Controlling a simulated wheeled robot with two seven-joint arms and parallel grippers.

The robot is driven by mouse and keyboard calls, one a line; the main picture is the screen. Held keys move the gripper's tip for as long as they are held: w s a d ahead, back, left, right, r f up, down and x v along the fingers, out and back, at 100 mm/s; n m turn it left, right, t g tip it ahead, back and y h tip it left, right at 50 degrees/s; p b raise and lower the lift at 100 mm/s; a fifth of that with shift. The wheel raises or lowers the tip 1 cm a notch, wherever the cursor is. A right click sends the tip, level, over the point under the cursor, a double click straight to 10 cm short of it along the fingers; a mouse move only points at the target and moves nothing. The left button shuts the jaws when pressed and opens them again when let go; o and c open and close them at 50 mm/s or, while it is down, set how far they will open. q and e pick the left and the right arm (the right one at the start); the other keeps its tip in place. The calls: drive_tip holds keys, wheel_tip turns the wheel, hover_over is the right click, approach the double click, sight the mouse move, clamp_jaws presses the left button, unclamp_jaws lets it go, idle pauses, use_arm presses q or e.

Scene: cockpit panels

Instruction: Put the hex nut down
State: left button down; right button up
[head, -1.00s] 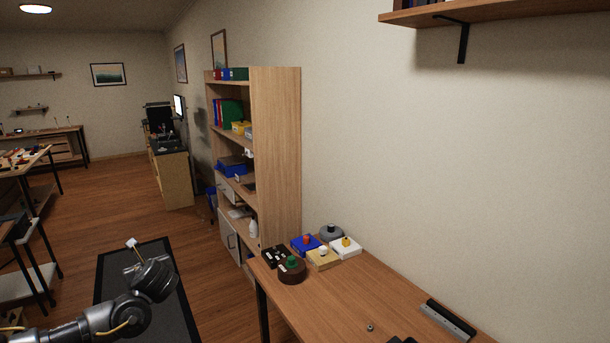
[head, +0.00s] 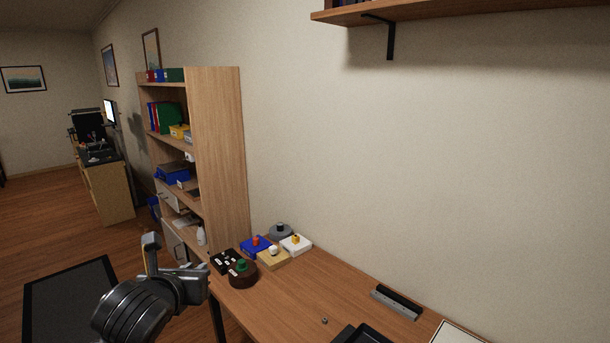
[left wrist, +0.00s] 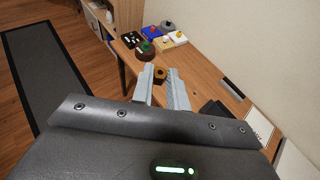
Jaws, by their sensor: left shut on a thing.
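The hex nut (left wrist: 160,74), a small copper-brown piece with a dark hole, sits between the fingertips of my left gripper (left wrist: 160,80) in the left wrist view. In the head view, my left gripper (head: 172,266) is at the lower left, beside the left end of the wooden table (head: 290,291). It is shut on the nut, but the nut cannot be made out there. My right gripper is not in view.
Several button boxes stand at the table's far left end, including a green button on a round brown base (head: 242,276). A dark bar (head: 396,302) and black tray (head: 362,335) lie to the right. The middle is clear.

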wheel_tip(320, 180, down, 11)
drive_tip(key=b, duration=1)
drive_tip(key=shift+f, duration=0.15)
